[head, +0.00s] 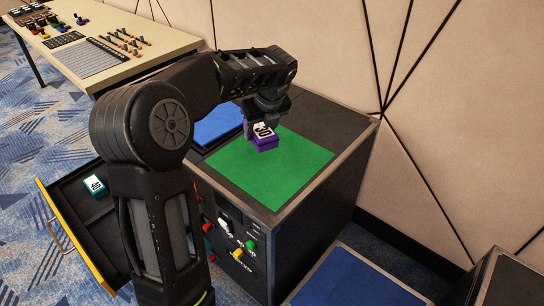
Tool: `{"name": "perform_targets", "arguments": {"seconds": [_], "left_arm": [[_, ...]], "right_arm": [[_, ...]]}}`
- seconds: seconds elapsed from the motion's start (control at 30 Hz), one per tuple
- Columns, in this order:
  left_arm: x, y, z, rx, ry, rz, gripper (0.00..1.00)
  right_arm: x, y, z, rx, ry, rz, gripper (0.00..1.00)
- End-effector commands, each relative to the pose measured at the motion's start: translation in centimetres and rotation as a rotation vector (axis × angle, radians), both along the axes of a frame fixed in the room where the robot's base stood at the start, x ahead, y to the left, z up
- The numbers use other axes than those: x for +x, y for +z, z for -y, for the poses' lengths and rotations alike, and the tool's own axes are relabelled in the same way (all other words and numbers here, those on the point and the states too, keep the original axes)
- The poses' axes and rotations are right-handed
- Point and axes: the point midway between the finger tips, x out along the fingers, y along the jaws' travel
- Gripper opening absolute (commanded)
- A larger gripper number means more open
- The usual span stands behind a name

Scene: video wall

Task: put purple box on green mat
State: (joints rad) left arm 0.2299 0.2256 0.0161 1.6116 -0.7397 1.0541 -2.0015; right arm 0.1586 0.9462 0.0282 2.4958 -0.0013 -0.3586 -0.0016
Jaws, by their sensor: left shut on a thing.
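The purple box (266,143), with a white label reading 30, is in the head view over the green mat (294,174). My left gripper (266,122) is shut on it from above. The green mat lies flat on top of a dark cabinet (338,128). The box's lower edge is close to the mat's back part; I cannot tell whether it touches. My right gripper is not in view.
A blue mat (218,125) lies behind my arm on the cabinet. An open drawer (72,190) at left holds a teal box (95,186). Coloured knobs (238,254) stick out of the cabinet front. A control desk (120,62) stands at back left.

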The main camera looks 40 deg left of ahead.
Motion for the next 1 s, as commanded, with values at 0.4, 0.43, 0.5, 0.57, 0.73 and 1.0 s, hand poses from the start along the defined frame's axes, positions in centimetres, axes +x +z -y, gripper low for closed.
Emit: {"name": "perform_targets", "arguments": {"seconds": [0.4,0.43,0.5,0.57,0.73,1.0], "left_arm": [[0.0,-4.5,0.0,0.0,-0.001,-0.002,0.04],[0.0,-4.8,0.0,0.001,-0.001,-0.001,0.04],[0.0,-5.0,0.0,0.001,0.0,0.0,0.04],[0.0,-5.0,0.0,0.0,0.0,0.001,0.04],[0.0,-5.0,0.0,0.0,0.0,0.001,0.04],[-0.1,-8.2,0.0,-0.001,0.0,-0.004,0.04]], "right_arm": [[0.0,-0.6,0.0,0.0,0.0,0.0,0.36],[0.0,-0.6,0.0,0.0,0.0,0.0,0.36],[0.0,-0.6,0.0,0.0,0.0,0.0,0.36],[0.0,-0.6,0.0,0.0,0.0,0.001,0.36],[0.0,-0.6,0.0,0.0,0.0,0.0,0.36],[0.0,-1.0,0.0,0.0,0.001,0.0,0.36]]}}
